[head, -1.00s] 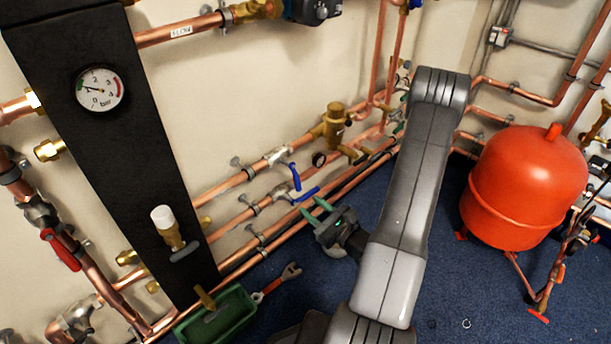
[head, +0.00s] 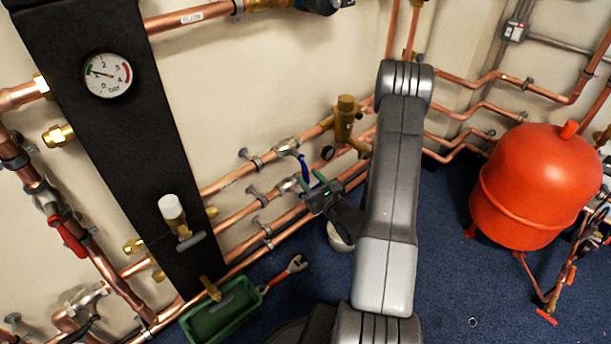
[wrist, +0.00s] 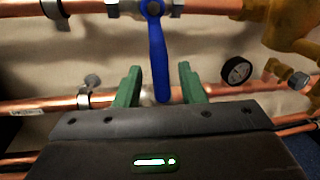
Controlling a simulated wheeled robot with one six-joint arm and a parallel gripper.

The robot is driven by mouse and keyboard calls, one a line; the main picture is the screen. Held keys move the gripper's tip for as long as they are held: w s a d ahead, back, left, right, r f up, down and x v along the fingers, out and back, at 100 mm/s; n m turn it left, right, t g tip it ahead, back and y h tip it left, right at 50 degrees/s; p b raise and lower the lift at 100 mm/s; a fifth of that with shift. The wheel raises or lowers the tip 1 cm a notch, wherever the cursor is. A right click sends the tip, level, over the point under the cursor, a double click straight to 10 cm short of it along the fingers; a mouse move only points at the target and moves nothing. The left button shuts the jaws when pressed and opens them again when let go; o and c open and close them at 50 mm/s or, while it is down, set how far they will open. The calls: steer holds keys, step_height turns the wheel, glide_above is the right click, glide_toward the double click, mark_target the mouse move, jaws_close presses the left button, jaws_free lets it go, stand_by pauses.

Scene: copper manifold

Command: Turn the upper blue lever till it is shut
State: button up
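The upper blue lever (head: 304,166) hangs from the valve on the upper copper pipe. In the wrist view the blue lever (wrist: 158,60) points down, across the pipe. My gripper (head: 312,182) is at the lever's lower end, its green fingers apart. In the wrist view the fingers of my gripper (wrist: 160,85) stand left and right of the lever's lower part, with a gap on each side. I cannot tell how deep the lever lies between them. The lower blue lever is mostly hidden behind my gripper in the head view.
Copper pipes (head: 232,179) run along the wall. A brass fitting (head: 345,118) and a small black gauge (wrist: 236,70) sit right of the lever. A green tray (head: 222,318) and a red wrench (head: 285,272) are on the floor. A red tank (head: 535,185) stands right.

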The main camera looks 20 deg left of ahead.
steer(key=shift+x, duration=1.5)
steer(key=shift+c, duration=0.4)
